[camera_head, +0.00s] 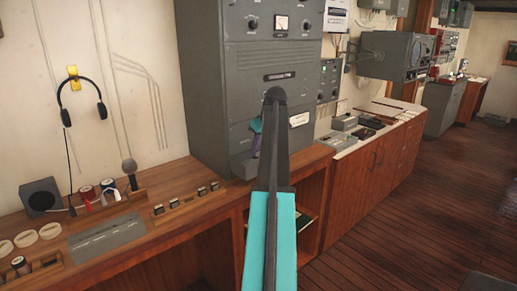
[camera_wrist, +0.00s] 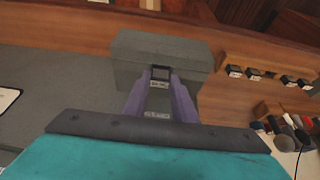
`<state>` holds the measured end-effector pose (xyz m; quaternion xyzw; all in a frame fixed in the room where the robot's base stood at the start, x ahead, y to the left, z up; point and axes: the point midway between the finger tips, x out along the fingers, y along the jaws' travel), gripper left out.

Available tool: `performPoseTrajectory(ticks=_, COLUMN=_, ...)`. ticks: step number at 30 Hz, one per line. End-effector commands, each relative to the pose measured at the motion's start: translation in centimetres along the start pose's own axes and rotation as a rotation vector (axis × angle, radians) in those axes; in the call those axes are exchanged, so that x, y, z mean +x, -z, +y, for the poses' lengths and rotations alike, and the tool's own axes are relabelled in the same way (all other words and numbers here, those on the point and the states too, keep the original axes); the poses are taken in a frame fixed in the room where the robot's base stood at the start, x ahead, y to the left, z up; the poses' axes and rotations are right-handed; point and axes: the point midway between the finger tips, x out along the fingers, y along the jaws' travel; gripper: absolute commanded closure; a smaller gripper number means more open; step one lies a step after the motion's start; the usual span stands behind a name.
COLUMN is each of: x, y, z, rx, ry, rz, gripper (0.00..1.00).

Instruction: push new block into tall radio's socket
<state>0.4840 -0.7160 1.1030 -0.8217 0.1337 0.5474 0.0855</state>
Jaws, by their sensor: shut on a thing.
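The tall radio (camera_head: 225,85) is a grey cabinet on the wooden counter, with a meter and knobs. A grey box-like housing (camera_head: 240,166) juts from its low front; it also shows in the wrist view (camera_wrist: 150,45). My gripper (camera_wrist: 161,75), with purple fingers, is shut on a small dark block (camera_wrist: 158,84) with a pale label, right at the housing's face. A dark square opening, seemingly the socket, lies around the fingertips. I cannot tell how deep the block sits. In the head view my arm hides part of the radio, and the block cannot be made out.
A wooden rack (camera_head: 187,203) with several small blocks stands on the counter left of the radio. A microphone (camera_head: 129,172), a headset (camera_head: 84,97) on the wall and a small speaker (camera_head: 41,197) are further left. Open floor (camera_head: 420,200) lies to the right.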

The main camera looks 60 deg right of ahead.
Motion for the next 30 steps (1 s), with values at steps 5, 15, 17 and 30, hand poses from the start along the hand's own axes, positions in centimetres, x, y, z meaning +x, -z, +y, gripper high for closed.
performPoseTrajectory(ticks=5, x=0.09, y=-0.04, z=-0.01, rx=0.0, ry=0.0, rz=0.0, gripper=0.97)
performPoseTrajectory(ticks=15, x=0.43, y=-0.19, z=-0.02, rx=0.0, ry=0.0, rz=0.0, gripper=0.97)
performPoseTrajectory(ticks=17, x=0.47, y=-0.21, z=-0.02, rx=0.0, ry=0.0, rz=0.0, gripper=0.97)
performPoseTrajectory(ticks=30, x=0.57, y=-0.23, z=0.0, rx=0.0, ry=0.0, rz=0.0, gripper=0.97)
